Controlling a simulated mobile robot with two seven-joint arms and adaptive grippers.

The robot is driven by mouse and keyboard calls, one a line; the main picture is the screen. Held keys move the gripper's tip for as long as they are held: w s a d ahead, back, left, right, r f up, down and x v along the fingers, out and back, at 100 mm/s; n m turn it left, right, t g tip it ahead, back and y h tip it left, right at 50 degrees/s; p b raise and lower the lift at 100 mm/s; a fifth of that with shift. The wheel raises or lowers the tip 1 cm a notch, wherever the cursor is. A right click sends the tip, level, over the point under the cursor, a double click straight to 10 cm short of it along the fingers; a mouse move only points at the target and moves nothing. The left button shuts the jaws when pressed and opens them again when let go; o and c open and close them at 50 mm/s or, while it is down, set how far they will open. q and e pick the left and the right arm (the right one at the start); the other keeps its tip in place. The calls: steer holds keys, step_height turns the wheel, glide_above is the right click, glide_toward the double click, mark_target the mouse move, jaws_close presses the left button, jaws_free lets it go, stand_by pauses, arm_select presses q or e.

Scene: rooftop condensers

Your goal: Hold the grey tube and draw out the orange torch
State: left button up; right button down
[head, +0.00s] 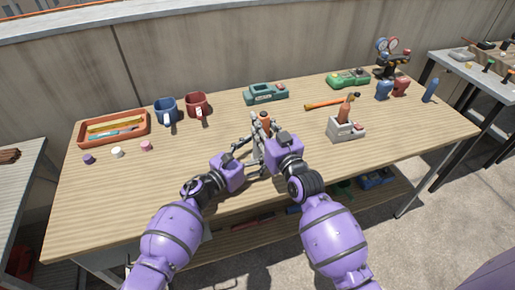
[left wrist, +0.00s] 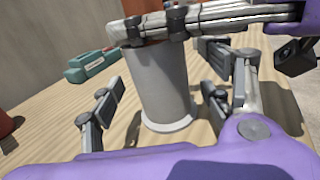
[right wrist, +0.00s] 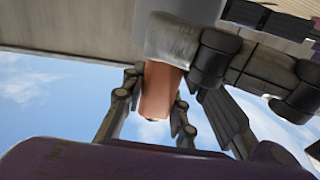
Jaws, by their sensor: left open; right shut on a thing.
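The grey tube (left wrist: 160,85) stands upright on the table on a pale flange in the left wrist view. The orange torch (head: 265,119) sits in its top; its orange end shows in the right wrist view (right wrist: 158,92). My left gripper (left wrist: 165,108) is open, its fingers on either side of the tube's lower part with gaps visible. My right gripper (right wrist: 150,112) is shut on the torch just above the tube, and its fingers cross the top of the left wrist view. In the head view the grippers mostly hide the tube.
An orange tray (head: 113,128), blue mug (head: 166,111) and red mug (head: 198,105) stand at the back left. A green device (head: 266,93) is behind my grippers. A grey block (head: 346,129) with an orange-handled tool stands to the right. The table's front left is clear.

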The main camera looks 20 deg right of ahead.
arm_select(q)
steer(key=shift+c, duration=0.5)
steer(key=c, duration=1.2)
